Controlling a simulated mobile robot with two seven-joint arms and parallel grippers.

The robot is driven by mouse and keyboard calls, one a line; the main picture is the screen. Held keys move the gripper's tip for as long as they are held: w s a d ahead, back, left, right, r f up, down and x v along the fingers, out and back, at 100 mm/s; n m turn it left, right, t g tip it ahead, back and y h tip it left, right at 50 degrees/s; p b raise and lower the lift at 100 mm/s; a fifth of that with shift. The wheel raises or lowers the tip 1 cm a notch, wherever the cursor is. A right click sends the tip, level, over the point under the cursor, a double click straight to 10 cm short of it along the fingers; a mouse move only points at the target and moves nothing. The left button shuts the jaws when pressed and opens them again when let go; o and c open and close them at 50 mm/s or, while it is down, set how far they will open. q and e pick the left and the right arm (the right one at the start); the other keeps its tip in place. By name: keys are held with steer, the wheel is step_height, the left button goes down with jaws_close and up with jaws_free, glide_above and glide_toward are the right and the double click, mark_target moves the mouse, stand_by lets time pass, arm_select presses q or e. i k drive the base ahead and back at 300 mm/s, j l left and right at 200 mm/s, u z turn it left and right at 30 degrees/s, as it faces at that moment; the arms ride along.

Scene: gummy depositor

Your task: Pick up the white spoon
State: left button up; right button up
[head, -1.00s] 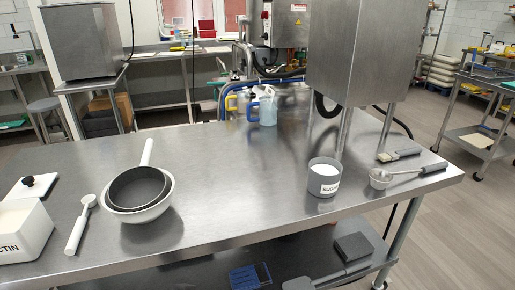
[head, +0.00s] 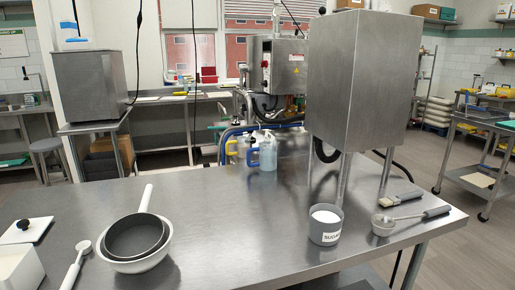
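The white spoon (head: 74,268) lies on the steel table (head: 225,229) at the front left. Its round bowl end points away and its handle runs toward the lower edge of the head view, where its end comes close to the frame edge. It lies between a white box and a white bowl. Neither of my grippers is in view.
A white bowl (head: 136,264) with a dark pan (head: 137,236) in it stands right of the spoon. A white box (head: 20,268) and a lidded white plate (head: 27,231) stand left. A sugar cup (head: 325,226), brush (head: 402,199) and metal scoop (head: 383,226) lie at right. The table's middle is clear.

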mark_target(74, 269)
steer(key=u, duration=1.25)
